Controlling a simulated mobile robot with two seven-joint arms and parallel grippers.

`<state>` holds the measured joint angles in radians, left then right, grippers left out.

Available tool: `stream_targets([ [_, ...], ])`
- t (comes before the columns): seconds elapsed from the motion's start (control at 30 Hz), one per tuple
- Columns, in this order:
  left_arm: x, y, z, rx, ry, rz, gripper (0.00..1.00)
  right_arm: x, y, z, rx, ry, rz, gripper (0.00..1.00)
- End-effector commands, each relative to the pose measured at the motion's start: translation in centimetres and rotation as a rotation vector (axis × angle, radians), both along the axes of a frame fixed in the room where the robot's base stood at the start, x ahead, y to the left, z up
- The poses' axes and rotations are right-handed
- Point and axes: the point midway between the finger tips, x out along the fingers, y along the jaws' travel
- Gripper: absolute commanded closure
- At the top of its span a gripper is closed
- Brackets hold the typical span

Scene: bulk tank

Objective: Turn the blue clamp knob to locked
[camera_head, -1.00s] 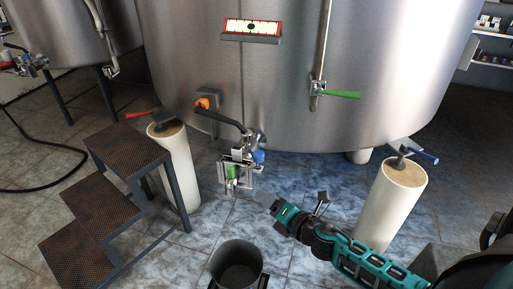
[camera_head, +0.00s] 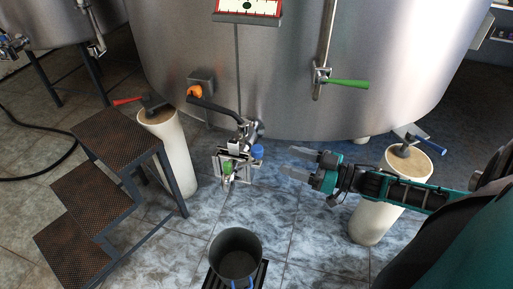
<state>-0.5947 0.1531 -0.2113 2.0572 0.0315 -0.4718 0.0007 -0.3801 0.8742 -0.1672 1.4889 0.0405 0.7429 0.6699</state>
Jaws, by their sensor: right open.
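The blue clamp knob (camera_head: 258,151) is small and sits on the right side of the metal valve fitting (camera_head: 240,150) at the front of the tank. A green part (camera_head: 227,167) shows below and left of it on the same fitting. My right gripper (camera_head: 291,162) is open and empty, to the right of the blue knob and apart from it, its two fingers pointing left toward it. My left gripper is not in this view. The knob's exact turn position is too small to tell.
A dark bucket (camera_head: 236,256) stands on the floor below the fitting. Steps (camera_head: 117,141) stand at left. White pillars stand left (camera_head: 172,165) and right (camera_head: 372,222). The tank (camera_head: 290,80) has an orange knob (camera_head: 194,91) and a green handle (camera_head: 348,83).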

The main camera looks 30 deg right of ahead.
Motion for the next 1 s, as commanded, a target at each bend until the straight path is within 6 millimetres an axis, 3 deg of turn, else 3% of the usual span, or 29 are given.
stream_targets([
  [0.3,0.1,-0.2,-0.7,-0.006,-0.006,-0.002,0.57,5.3,3.4,-0.1,0.0,-0.006,0.0,0.41],
  [0.5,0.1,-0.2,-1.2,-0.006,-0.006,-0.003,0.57,7.7,4.9,-0.1,-0.002,-0.004,0.0,0.41],
  [1.0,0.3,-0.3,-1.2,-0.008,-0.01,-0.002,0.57,8.8,5.7,0.0,-0.004,-0.001,0.0,0.41],
])
